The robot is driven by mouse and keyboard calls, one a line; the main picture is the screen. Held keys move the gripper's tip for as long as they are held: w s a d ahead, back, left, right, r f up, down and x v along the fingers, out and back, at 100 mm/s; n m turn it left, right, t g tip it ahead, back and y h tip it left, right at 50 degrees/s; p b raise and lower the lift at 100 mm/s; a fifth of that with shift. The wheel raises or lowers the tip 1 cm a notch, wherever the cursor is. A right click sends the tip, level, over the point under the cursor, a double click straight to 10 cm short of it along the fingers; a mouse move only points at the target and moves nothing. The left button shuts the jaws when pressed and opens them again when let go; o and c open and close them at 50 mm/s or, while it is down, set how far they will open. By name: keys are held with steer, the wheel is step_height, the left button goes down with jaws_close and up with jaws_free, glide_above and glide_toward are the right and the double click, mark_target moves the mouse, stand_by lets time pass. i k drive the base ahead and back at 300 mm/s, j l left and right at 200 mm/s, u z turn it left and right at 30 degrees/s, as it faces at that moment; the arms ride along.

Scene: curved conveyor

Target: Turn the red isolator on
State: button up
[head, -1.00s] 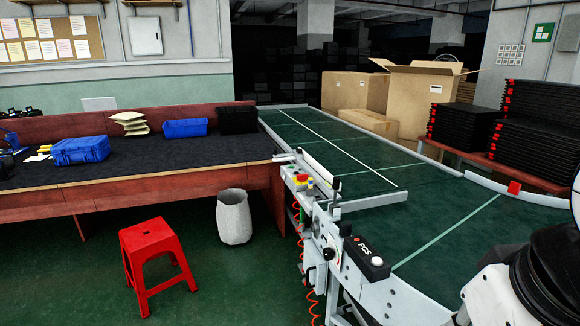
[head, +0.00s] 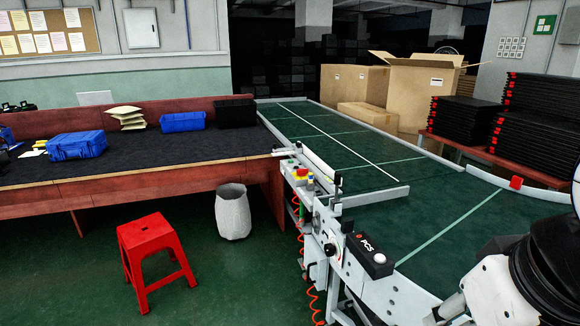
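A small red knob on a yellow base (head: 301,173) sits on the control strip along the conveyor's near left side. It is the likeliest red isolator, but it is too small to tell its exact shape or switch position. A round dial with a pale and dark face (head: 331,250) is on the panel below it. My gripper is out of view; only part of my white and black arm shows at the lower right, well apart from the red knob.
The curved green conveyor (head: 375,180) fills the middle and right. A dark-topped bench (head: 150,185) stands at left, with a red stool (head: 147,235) and pale bin (head: 233,214) in front. A black PCS box (head: 370,254) sits on the conveyor's near edge.

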mark_target(302, 172)
steer(key=i+j+z, duration=0.1)
steer(key=i+j, duration=0.7)
steer(key=i+j+z, duration=0.15)
steer(key=i+j, duration=0.25)
steer(key=i+j+z, duration=0.1)
steer(key=i+j, duration=0.75)
steer(key=j, duration=0.15)
steer(key=i+j+z, duration=0.15)
steer(key=i+j, duration=0.25)
steer(key=i+j+z, duration=0.1)
steer(key=i+j, duration=0.25)
steer(key=j, duration=0.25)
steer(key=i+j, duration=0.35)
steer(key=j, duration=0.25)
steer(key=l+z, duration=0.05)
